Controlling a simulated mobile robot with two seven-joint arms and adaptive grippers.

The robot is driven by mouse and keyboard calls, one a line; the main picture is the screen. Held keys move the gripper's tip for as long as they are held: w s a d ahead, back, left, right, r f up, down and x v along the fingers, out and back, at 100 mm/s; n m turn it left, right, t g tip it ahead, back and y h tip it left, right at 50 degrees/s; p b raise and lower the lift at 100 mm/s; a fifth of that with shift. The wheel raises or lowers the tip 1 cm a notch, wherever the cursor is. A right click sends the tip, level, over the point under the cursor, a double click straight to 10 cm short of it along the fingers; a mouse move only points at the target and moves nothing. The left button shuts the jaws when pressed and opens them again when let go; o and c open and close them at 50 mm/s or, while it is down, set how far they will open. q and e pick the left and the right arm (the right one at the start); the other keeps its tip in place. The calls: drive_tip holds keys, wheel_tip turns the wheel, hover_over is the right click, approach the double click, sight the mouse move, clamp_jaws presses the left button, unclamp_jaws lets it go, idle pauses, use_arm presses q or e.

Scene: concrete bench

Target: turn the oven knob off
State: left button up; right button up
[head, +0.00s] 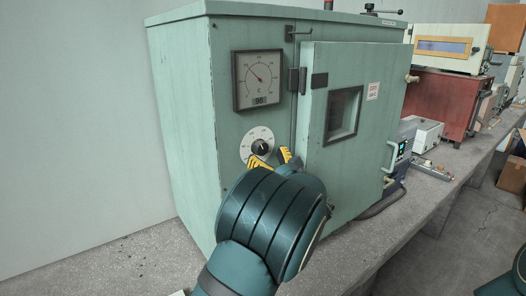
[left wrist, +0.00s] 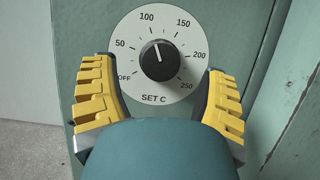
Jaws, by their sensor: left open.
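The oven (head: 185,105) is a pale green cabinet on the bench. Its black knob (head: 261,147) sits on a white round dial (head: 249,136) below the gauge. In the left wrist view the knob (left wrist: 160,61) has a white pointer line aimed up and slightly left, between 100 and 150. The OFF mark is at the dial's lower left. My left gripper (head: 272,159) is open in front of the dial. Its yellow fingers (left wrist: 158,72) stand left and right of the knob, apart from it. My right gripper is not in view.
A square temperature gauge (head: 257,79) is above the knob. The oven door (head: 345,185) with its window and handle is to the right. The concrete bench (head: 110,258) is clear at the front left. A red cabinet (head: 440,103) and other equipment stand farther right.

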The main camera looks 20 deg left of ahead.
use_arm(q)
drive_tip(key=shift+x, duration=1.1)
drive_tip(key=c, duration=1.2)
drive_tip(key=shift+n+g, duration=0.3)
